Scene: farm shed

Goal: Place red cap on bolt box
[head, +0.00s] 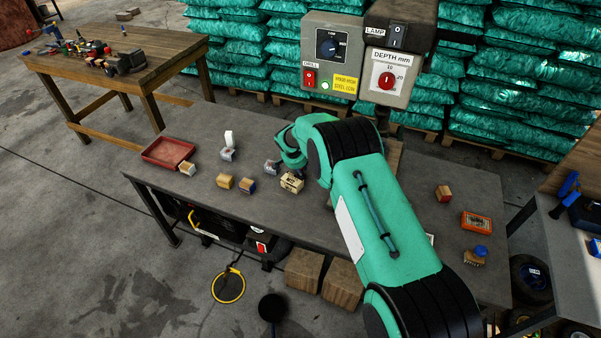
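No thing is clearly readable as the red cap; a small block with red and tan faces (443,194) sits on the right part of the grey bench. A small cream box with dark lettering (291,183), possibly the bolt box, stands near the bench's front edge, but its label is too small to read. My gripper (281,164) is low over the bench, just behind and left of this box. My own arm hides part of it, and I cannot see whether its fingers are apart or hold anything.
A red tray (149,150) lies at the bench's left, with several small blocks and a white bottle (229,138) nearby. An orange-red box (476,222) and a blue-topped item (480,251) are at the right. A control panel (332,50) stands behind my arm.

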